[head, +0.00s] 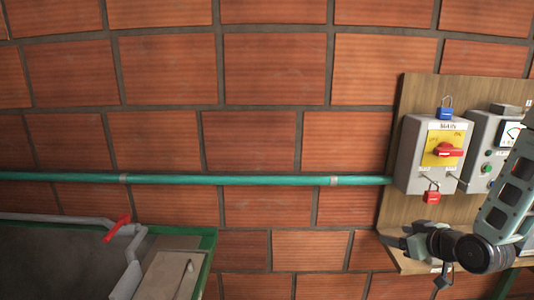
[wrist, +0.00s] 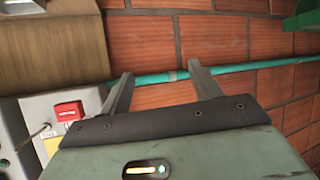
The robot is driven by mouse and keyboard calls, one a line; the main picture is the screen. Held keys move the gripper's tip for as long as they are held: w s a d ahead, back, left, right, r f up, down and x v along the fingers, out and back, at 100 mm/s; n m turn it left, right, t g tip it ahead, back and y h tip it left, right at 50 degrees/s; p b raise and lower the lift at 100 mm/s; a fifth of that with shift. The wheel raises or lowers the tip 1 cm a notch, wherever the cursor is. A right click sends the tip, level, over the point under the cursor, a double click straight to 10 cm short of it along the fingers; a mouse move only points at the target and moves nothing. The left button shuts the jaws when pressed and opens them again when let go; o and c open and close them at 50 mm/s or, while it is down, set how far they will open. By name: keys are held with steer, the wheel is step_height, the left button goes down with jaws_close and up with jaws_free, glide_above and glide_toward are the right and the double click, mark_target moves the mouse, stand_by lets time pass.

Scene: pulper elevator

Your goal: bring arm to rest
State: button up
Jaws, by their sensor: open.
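My gripper (wrist: 160,72) shows in the wrist view with its two fingers spread apart and nothing between them. Brick wall and a green pipe lie beyond the fingertips. In the head view my arm comes in from the right edge, and its end hangs at the lower right, in front of the lower part of the wooden board (head: 418,100). The gripper there is small and partly hidden by its own links. It appears below the grey MAIN switch box (head: 412,160), apart from it.
The switch box has a red knob (head: 447,150) on a yellow plate. A blue padlock (head: 445,113) is above, a red padlock (head: 432,197) below. A meter box (head: 482,135) stands beside it. A green pipe (head: 260,180) crosses the brick wall. A green-edged tank (head: 208,245) with a red-handled lever (head: 117,227) is lower left.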

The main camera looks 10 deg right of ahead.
steer(key=s+a+f+n+g+y+b, duration=0.1)
steer(key=s+a+f+n+g+b, duration=0.15)
steer(key=a, duration=0.75)
steer(key=s+a+f+n+g+b, duration=0.1)
steer(key=a+f+g+b, duration=0.2)
steer(key=a, duration=0.7)
steer(key=s+a+r+n+g+b, duration=0.1)
steer(key=s+a+g+b, duration=0.1)
steer(key=s+a, duration=0.4)
steer(key=s+a+r+n+g+h+b, duration=0.1)
steer(key=s+a+g+b, duration=0.2)
steer(key=s, duration=1.1)
steer(key=a+g, duration=0.2)
steer(key=a, duration=0.1)
steer(key=shift+s+b, duration=0.35)
steer(key=shift+s, duration=0.05)
steer(key=shift+a+r, duration=0.1)
